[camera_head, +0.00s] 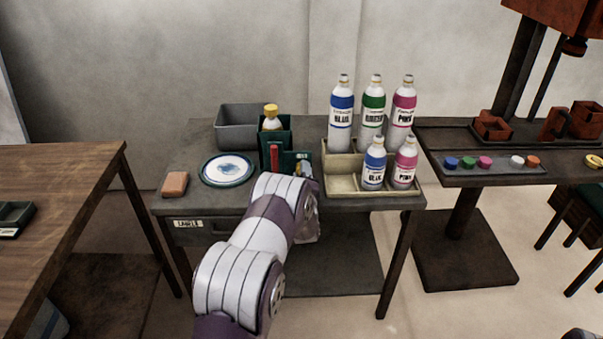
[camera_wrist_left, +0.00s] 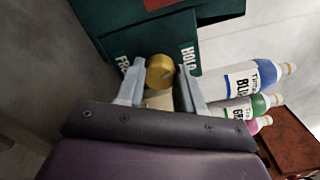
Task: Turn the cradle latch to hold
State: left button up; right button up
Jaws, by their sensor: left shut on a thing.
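The green cradle (camera_head: 268,138) stands on the middle table and holds a bottle with a yellow cap (camera_head: 271,112). A red part (camera_head: 274,157) shows on its front. In the left wrist view the cradle (camera_wrist_left: 113,18) bears the words FREE and HOLD, with the brass latch knob (camera_wrist_left: 160,70) between them. My left gripper (camera_wrist_left: 160,80) is shut on this knob, one finger at each side. In the head view my arm partly hides the gripper and latch. I cannot tell which word the latch points to. My right gripper is not in view.
A beige tray (camera_head: 341,183) with several labelled bottles stands close on the right. A grey bin (camera_head: 238,125), a white-and-blue plate (camera_head: 228,169) and an orange block (camera_head: 175,184) lie left of the cradle. Another table with coloured caps (camera_head: 484,162) is at the right.

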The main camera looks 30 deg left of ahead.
pick_arm(q)
jog(key=shift+f+m, duration=0.1)
jog(key=shift+m, duration=1.8)
jog(key=o, duration=1)
jog(key=shift+o, duration=0.2)
jog(key=p+v, duration=0.2)
jog(key=v, duration=1.1)
jog(key=shift+a, duration=0.1)
